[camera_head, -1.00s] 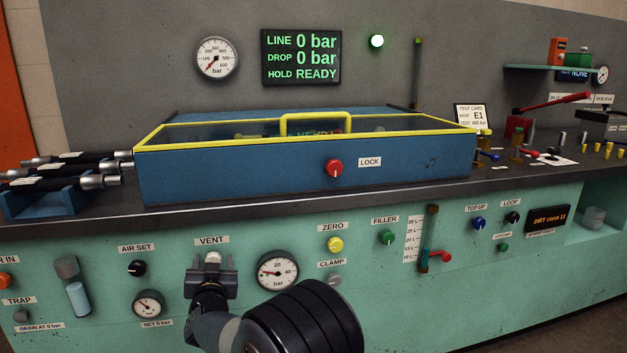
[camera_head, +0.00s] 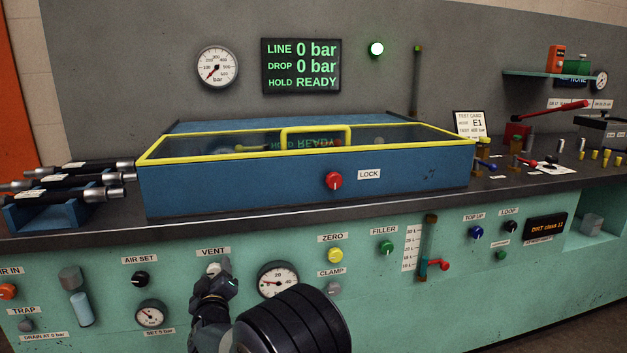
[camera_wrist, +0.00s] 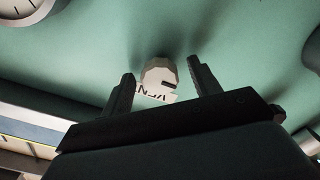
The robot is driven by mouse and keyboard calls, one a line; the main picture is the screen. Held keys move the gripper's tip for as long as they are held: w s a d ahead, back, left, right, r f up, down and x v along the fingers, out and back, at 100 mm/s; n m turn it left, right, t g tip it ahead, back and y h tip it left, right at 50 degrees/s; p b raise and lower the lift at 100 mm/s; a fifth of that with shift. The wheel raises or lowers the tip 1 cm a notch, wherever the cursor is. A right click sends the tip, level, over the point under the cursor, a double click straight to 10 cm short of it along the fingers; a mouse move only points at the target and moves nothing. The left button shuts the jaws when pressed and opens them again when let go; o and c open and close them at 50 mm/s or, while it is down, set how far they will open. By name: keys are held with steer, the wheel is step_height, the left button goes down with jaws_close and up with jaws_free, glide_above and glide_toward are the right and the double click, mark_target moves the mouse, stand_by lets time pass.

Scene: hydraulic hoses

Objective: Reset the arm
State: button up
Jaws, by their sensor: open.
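My gripper (camera_head: 218,268) is open in front of the teal panel, just below the VENT label (camera_head: 213,252). In the wrist view its two dark fingers (camera_wrist: 161,72) stand apart on either side of a pale grey knob (camera_wrist: 158,74). The VENT label shows partly beside this knob. In the head view a pale bit of the knob (camera_head: 213,269) shows behind the gripper, and the rest is hidden. I cannot tell whether a finger touches it. My dark arm covers the lower middle of the head view.
A pressure gauge (camera_head: 277,280) sits right of my gripper, and the AIR SET knob (camera_head: 139,279) is to its left. The bench edge and blue box (camera_head: 250,190) with a closed yellow-framed lid are above. The display (camera_head: 301,66) reads LINE 0 bar, DROP 0 bar, HOLD READY.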

steer(key=shift+n, duration=0.5)
steer(key=shift+f, duration=0.1)
